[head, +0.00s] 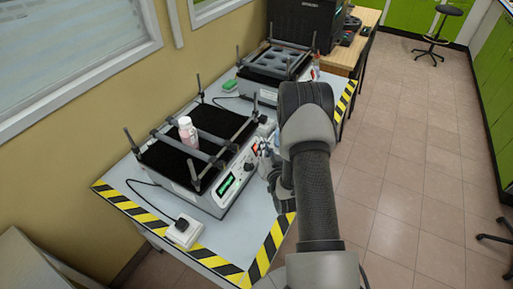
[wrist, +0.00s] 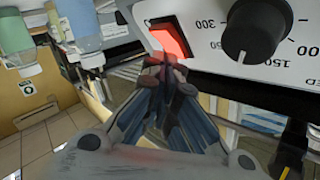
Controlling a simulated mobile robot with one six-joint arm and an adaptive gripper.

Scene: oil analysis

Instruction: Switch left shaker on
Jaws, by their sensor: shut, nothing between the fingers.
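The nearer shaker (head: 177,157) stands on the grey table, with a black mat, grey bars and a lit green display (head: 225,186) on its front panel. Its red rocker switch (wrist: 170,40) glows bright red in the wrist view, beside a black dial (wrist: 252,30). My gripper (wrist: 165,66) is shut and empty, its fingertips at the lower edge of the switch; I cannot tell whether they touch it. In the head view my arm partly hides the gripper beside the panel's right end. A second shaker (head: 268,72) stands farther back.
A bottle with pinkish contents (head: 187,134) stands on the nearer shaker. A white plug (head: 184,231) sits at the table's front. Yellow-black tape (head: 150,217) marks the table edge. Tiled floor (head: 400,160) to the right is open. Bottles (wrist: 78,22) show at the wrist view's left.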

